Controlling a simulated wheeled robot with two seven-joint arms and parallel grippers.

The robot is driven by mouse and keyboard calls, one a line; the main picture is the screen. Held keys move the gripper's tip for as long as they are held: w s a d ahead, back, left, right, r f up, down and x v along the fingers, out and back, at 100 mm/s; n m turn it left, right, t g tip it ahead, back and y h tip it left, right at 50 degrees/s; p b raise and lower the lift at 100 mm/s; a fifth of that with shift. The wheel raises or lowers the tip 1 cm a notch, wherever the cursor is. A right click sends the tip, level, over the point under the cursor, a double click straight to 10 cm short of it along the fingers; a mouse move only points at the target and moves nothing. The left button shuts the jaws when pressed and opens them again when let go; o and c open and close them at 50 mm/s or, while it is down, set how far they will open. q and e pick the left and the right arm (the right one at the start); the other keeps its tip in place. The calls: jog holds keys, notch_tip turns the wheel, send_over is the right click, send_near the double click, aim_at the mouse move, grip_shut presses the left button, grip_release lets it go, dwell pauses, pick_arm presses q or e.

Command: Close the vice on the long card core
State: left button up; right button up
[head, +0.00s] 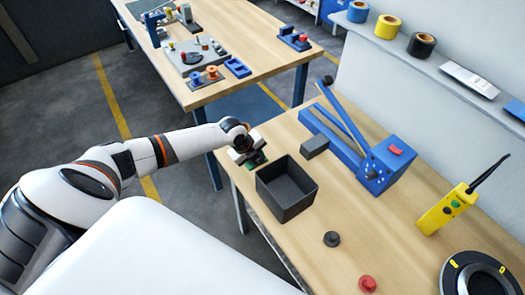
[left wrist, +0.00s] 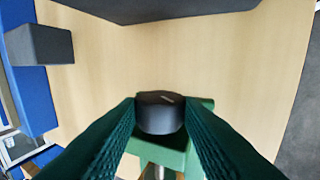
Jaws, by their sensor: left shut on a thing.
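My left gripper (head: 250,150) is at the near left edge of the wooden bench, beside the dark bin. In the left wrist view its two dark ribbed fingers (left wrist: 160,115) are shut on a black knob (left wrist: 160,110). Directly beyond the knob is a green body (left wrist: 195,145), which looks like the vice; a short metal rod shows below it. In the head view only a bit of green (head: 258,161) shows beneath the gripper. The vice jaws are mostly hidden, and I cannot make out a long card core in either view. My right gripper is not in view.
A dark open bin (head: 287,212) stands right of the gripper. Beyond it are a grey block (head: 314,146) and a blue lever tool (head: 385,165). Another bench (head: 240,85) stands behind.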

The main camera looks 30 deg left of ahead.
pick_arm(q)
jog(key=shift+d+g+y, duration=0.1)
jog(key=shift+g+y, duration=0.2)
jog(key=shift+g, duration=0.3)
jog(key=shift+w+d+g, duration=0.15)
jog(key=shift+w+g, duration=0.2)
jog(key=shift+g, duration=0.35)
jog(key=shift+w+f+g+y+b, duration=0.1)
jog(key=shift+w+g+y+b, duration=0.05)
jog(key=shift+g+y+b, duration=0.55)
jog(key=shift+g, duration=0.3)
